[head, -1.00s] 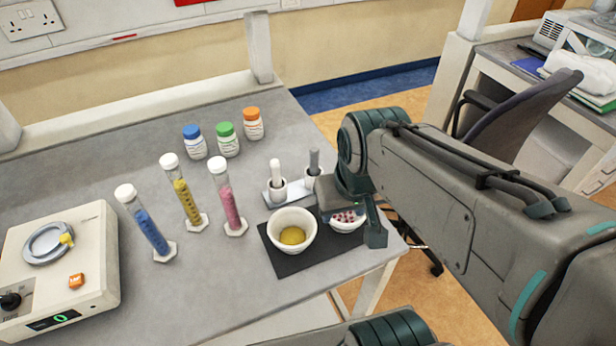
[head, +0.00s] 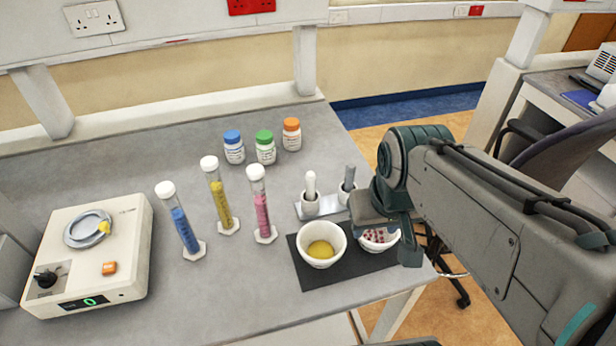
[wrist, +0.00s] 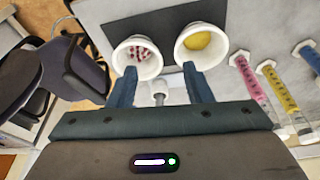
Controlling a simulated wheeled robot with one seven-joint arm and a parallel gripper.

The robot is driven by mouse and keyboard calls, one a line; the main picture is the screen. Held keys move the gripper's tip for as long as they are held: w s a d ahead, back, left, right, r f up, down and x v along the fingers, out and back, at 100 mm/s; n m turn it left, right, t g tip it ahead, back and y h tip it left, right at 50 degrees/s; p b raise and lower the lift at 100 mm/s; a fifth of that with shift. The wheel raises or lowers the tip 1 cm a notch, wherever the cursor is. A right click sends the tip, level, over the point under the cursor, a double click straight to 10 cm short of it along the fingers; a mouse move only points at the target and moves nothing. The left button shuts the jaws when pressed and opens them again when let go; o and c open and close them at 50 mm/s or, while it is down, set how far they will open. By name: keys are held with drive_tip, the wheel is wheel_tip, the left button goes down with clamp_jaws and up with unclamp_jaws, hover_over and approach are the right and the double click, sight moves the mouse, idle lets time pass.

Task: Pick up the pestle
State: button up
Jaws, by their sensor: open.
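A white pestle (head: 311,184) and a grey pestle (head: 348,178) stand upright in small white cups on a pale holder (head: 303,212). In the wrist view my gripper's two blue fingers (wrist: 163,85) are spread wide. A small whitish-grey piece (wrist: 159,90) shows between them, partly hidden by the gripper body. I cannot tell whether it is a pestle or its cup.
A white bowl with yellow contents (head: 321,244) stands on a dark mat (head: 316,280). Three filled tubes, including the pink one (head: 261,207), and three capped bottles, including the green one (head: 265,148), stand farther left. A cream device (head: 125,235) sits at left.

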drive_tip(key=w+a+r+n+g+b, duration=0.1)
drive_tip(key=w+a+r+n, duration=0.1)
drive_tip(key=w+n, duration=0.3)
drive_tip(key=w+a+r+n, duration=0.2)
drive_tip(key=w+r+n, duration=0.1)
drive_tip(key=w, duration=0.3)
drive_tip(key=n+g+b, duration=0.1)
drive_tip(key=n+g, duration=0.1)
drive_tip(key=n, duration=0.6)
hover_over(311, 175)
drive_tip(key=shift+n, duration=0.3)
wheel_tip(311, 175, down, 13)
drive_tip(key=shift+w+f+p, duration=0.1)
drive_tip(key=shift+p, duration=0.3)
clamp_jaws()
